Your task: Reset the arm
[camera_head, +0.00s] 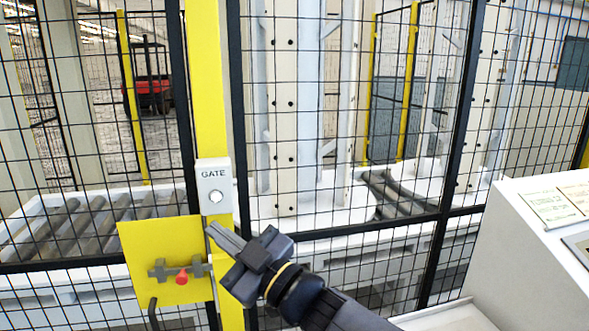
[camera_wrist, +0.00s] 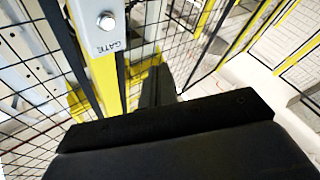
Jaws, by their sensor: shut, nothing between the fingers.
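My gripper (camera_head: 212,230) is shut and empty in the head view. Its fingertips point up and left, just below the white GATE box (camera_head: 214,187) and in front of the yellow post (camera_head: 208,100). I cannot tell whether they touch the post. In the wrist view the dark fingers (camera_wrist: 158,82) show beyond the black gripper body, with the GATE box (camera_wrist: 100,28) to their upper left. My arm reaches in from the lower right of the head view.
A yellow plate (camera_head: 150,245) with a latch and red knob (camera_head: 182,277) is left of my gripper. Black mesh fence (camera_head: 340,234) spans the view. A white console (camera_head: 520,270) stands at the right. Roller conveyors (camera_head: 75,225) and a red vehicle (camera_head: 152,92) are behind the mesh.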

